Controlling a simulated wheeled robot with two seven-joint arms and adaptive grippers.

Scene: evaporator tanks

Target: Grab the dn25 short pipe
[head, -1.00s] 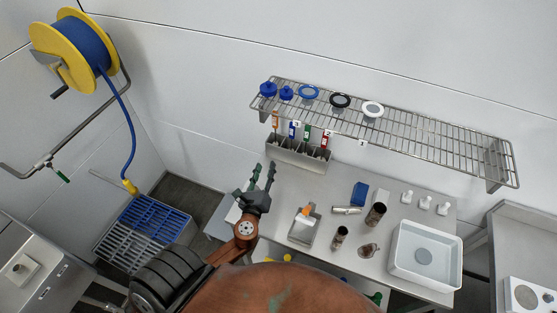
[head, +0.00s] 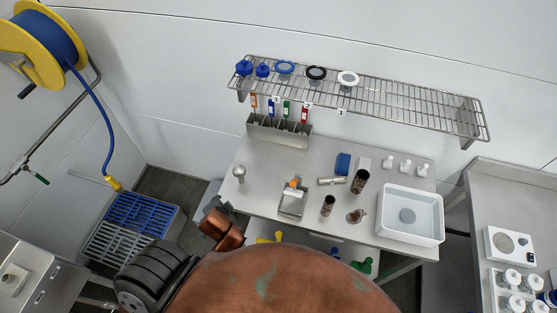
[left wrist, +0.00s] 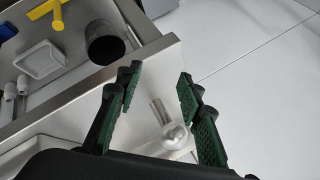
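A short metallic pipe (head: 331,181) lies on its side on the steel table, in front of the blue block; I take it for the dn25 short pipe. It does not show clearly in the left wrist view. My left gripper (left wrist: 160,80) is open and empty, its two green-padded fingers apart. My right gripper is not in view.
A wire shelf (head: 400,101) hangs above. A lower shelf with yellow and green items is partly hidden.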

